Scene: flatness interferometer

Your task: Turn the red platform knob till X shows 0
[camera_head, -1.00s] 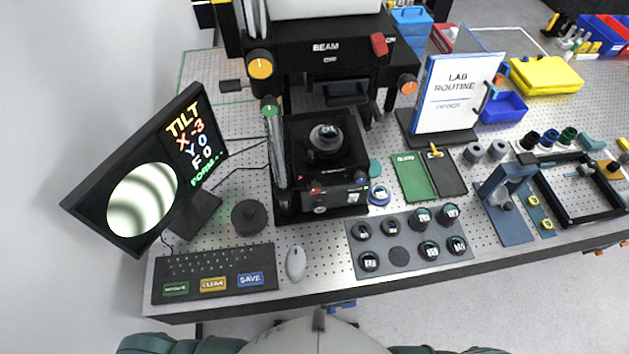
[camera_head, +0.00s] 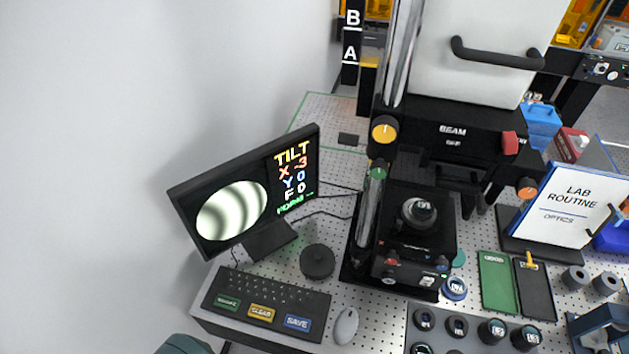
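The monitor (camera_head: 245,190) at the left shows TILT with X -3, Y 0 and F 0, beside a round patch of curved light and dark bands. The black platform (camera_head: 405,225) stands under the BEAM housing and carries a round optic (camera_head: 418,212). The small red knob (camera_head: 392,262) is on the left of the platform's front face. A blue knob (camera_head: 442,267) is on the right of that face. Neither gripper is in view; only a dark green part of my own body shows at the bottom edge.
The keyboard (camera_head: 267,305) and mouse (camera_head: 346,326) lie in front of the monitor. A black round puck (camera_head: 317,261) sits between monitor and platform. The LAB ROUTINE sign (camera_head: 565,205) stands at the right. A tray of optics (camera_head: 470,335) lies front right.

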